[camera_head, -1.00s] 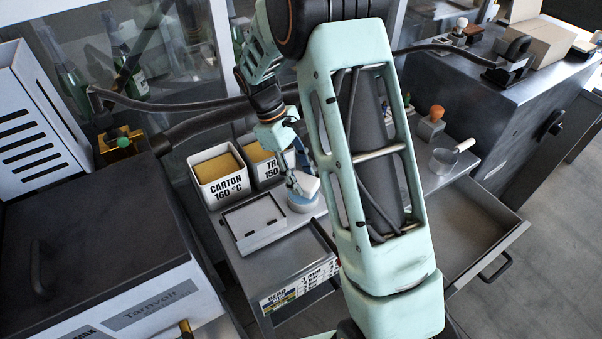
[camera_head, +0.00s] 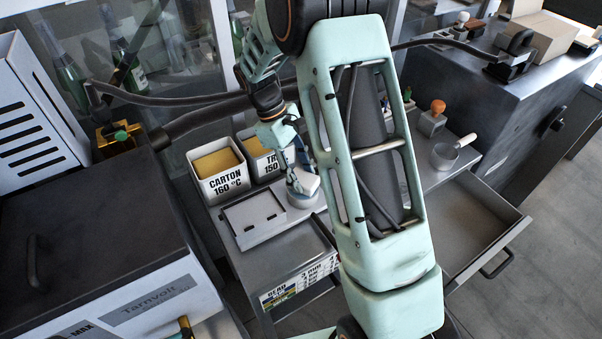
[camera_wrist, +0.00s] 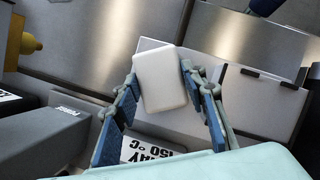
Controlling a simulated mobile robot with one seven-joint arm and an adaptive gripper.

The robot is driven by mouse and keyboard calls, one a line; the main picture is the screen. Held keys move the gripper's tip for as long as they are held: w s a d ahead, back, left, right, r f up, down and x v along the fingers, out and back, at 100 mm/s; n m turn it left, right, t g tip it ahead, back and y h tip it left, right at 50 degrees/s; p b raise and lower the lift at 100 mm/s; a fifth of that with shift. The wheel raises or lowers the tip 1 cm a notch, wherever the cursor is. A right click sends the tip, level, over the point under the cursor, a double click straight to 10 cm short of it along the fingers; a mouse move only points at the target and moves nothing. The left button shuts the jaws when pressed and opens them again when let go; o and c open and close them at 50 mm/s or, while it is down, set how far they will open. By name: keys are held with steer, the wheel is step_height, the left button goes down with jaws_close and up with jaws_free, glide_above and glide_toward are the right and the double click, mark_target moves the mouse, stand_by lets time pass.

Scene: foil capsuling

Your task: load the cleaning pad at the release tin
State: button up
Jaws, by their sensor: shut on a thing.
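My gripper (camera_head: 297,180) points down at the work counter and is shut on a white, rounded block-shaped cleaning pad (camera_head: 309,183). In the wrist view the pad (camera_wrist: 160,80) sits between the two blue-padded fingers.
Two labelled white bins, CARTON (camera_head: 219,172) and TRAY (camera_head: 259,160), stand behind the tin. A shallow grey tray (camera_head: 254,217) lies close on its left. A stamp with an orange knob (camera_head: 433,118) and a small pan (camera_head: 445,155) are at right, near an open drawer (camera_head: 470,225).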

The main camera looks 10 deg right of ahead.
mark_target(304, 181)
steer(key=shift+f, duration=0.55)
stand_by(1.1)
steer(key=shift+r, duration=0.15)
steer(key=shift+r+p, duration=2.4)
steer(key=shift+r, duration=1.05)
steer(key=shift+f, duration=0.1)
steer(key=m, duration=0.1)
steer(key=m+y, duration=0.1)
steer(key=m, duration=0.1)
steer(key=s+m+g, duration=0.1)
steer(key=shift+d+f, duration=0.15)
steer(key=shift+d, duration=0.15)
steer(key=m, duration=0.2)
steer(key=m+y, duration=0.2)
steer(key=m, duration=0.1)
steer(key=shift+s+a+m+g, duration=0.1)
steer(key=shift+s+m+g, duration=0.2)
